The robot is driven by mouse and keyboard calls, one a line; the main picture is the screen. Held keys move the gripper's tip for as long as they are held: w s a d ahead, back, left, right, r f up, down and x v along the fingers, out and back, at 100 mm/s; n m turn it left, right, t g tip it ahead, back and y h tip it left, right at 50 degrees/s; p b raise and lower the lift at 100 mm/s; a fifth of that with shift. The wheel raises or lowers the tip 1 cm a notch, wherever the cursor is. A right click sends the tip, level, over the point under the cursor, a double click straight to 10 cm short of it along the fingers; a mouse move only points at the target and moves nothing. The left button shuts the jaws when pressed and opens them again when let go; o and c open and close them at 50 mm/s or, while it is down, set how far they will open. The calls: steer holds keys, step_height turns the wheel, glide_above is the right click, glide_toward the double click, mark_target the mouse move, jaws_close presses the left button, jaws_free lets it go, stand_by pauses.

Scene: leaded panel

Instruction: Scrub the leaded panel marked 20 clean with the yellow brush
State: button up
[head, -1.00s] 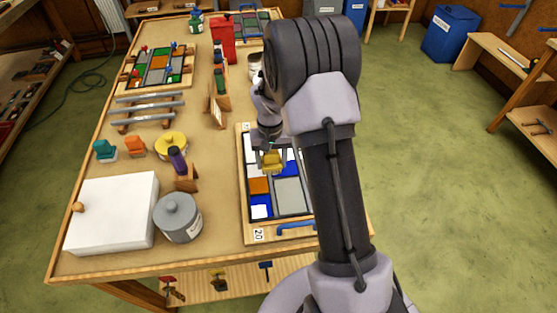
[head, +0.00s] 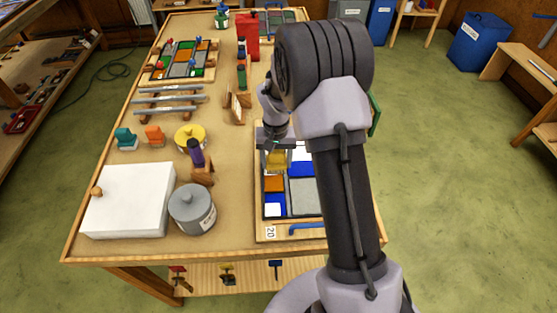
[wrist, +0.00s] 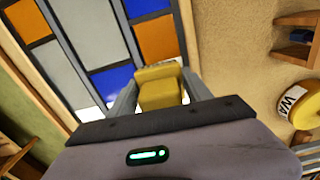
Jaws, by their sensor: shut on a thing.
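The leaded panel marked 20 (head: 303,194) lies in a wooden frame on the workbench, with blue, orange, white and grey panes between dark lead lines. Its "20" label (head: 270,232) shows at the near left corner. My gripper (head: 277,150) is over the left part of the panel, shut on the yellow brush (head: 277,159). In the wrist view the yellow brush (wrist: 160,87) sits between the two fingers, in front of the panel (wrist: 85,50). I cannot tell whether its bristles touch the glass. My arm hides the panel's right side.
A grey lidded pot (head: 192,208), a white box (head: 128,200), a yellow round tin (head: 190,137) and a purple-handled tool on a wooden stand (head: 198,160) stand left of the panel. Teal (head: 125,139) and orange (head: 154,135) brushes are farther left. Another panel (head: 185,60) lies behind.

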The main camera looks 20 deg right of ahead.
steer(key=shift+w+a, duration=0.25)
steer(key=shift+a, duration=0.45)
steer(key=shift+w+a, duration=0.2)
steer(key=shift+a, duration=0.5)
steer(key=shift+w+d, duration=0.1)
steer(key=shift+w+d+p, duration=0.2)
steer(key=shift+w, duration=0.4)
steer(key=shift+w+d+p, duration=0.15)
steer(key=shift+w, duration=0.4)
steer(key=shift+w+d+p, duration=0.2)
steer(key=shift+w, duration=0.4)
steer(key=shift+w+d+p, duration=0.2)
steer(key=shift+w, duration=0.35)
steer(key=shift+s+d, duration=0.3)
steer(key=shift+d, duration=0.45)
steer(key=shift+s+d, duration=0.25)
steer(key=shift+d, duration=0.45)
